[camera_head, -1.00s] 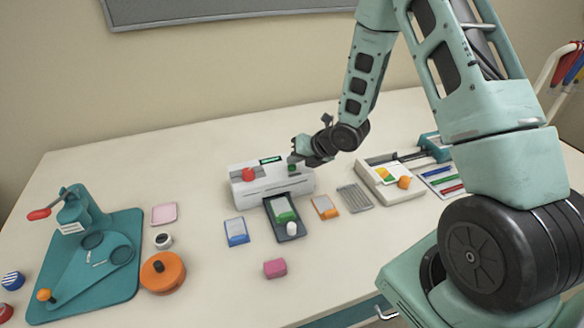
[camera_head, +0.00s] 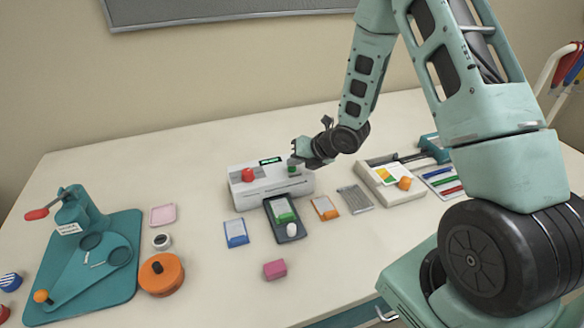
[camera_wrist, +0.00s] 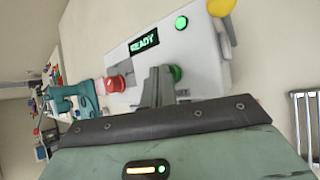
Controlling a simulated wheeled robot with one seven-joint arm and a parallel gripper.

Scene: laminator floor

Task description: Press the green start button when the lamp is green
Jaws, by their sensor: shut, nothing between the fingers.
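The white laminator (camera_head: 270,190) stands on the table below my gripper. In the wrist view its dark display (camera_wrist: 145,43) reads "READY" in green, and the round lamp (camera_wrist: 181,22) glows green. The green start button (camera_wrist: 175,73) is just right of my fingertips there; it also shows in the head view (camera_head: 292,169). A red mushroom button (camera_wrist: 115,84) sits to its left. My gripper (camera_wrist: 157,80) is shut and empty, its fingertips close beside the green button. I cannot tell whether they touch it.
A dark tray (camera_head: 286,236) with a green-marked card lies before the laminator. A teal press (camera_head: 85,250) and an orange round object (camera_head: 161,274) are at left.

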